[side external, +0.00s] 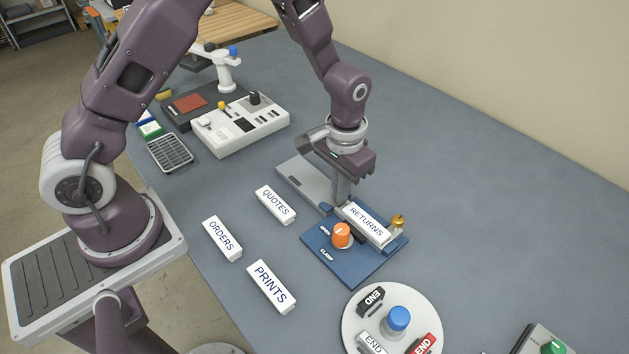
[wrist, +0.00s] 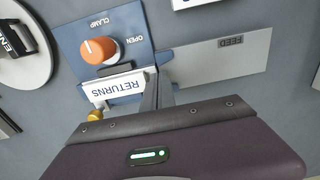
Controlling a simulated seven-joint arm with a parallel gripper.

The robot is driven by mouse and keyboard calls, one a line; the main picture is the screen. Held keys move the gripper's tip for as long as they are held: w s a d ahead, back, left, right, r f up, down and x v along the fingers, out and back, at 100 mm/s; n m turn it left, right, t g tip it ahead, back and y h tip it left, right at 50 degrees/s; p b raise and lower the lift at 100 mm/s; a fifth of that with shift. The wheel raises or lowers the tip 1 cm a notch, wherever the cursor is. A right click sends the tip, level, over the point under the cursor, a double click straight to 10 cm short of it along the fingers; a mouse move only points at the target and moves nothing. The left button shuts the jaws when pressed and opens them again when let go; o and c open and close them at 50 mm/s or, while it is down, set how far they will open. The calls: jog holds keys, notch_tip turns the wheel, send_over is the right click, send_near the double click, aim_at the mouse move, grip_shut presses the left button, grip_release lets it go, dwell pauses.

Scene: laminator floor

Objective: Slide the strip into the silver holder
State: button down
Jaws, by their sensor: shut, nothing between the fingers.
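A white strip lettered RETURNS (side external: 366,222) lies in a narrow silver holder (side external: 387,239) on a blue base (side external: 345,271). In the wrist view the strip (wrist: 115,87) lies along the blue base's edge, beside the orange knob. My gripper (side external: 342,201) is shut and empty, pointing down at the strip's end nearest the grey feed plate. In the wrist view its fingers (wrist: 158,92) are close to that end; I cannot tell whether they touch it. The orange knob (side external: 341,235) stands between the words OPEN and CLAMP. A brass knob (side external: 397,221) is at the far end.
A grey plate marked FEED (wrist: 215,62) adjoins the blue base. Loose strips QUOTES (side external: 275,204), ORDERS (side external: 222,238) and PRINTS (side external: 271,287) lie to the left. A round white turntable (side external: 353,302) with END pieces stands in front.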

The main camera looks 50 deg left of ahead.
notch_tip(320, 180, up, 12)
dwell(0.9)
jog(key=s+a+r+t, duration=0.25)
jog(key=s+r, duration=0.35)
jog(key=r, duration=0.3)
jog(key=s+a+r+t, duration=0.1)
jog(key=s+r, duration=0.1)
jog(key=s, duration=0.6)
jog(key=s+a+r+t, duration=0.2)
jog(key=s, duration=0.6)
jog(key=shift+s+a+r, duration=0.2)
jog(key=shift+a+r, duration=0.05)
jog(key=shift+r, duration=0.05)
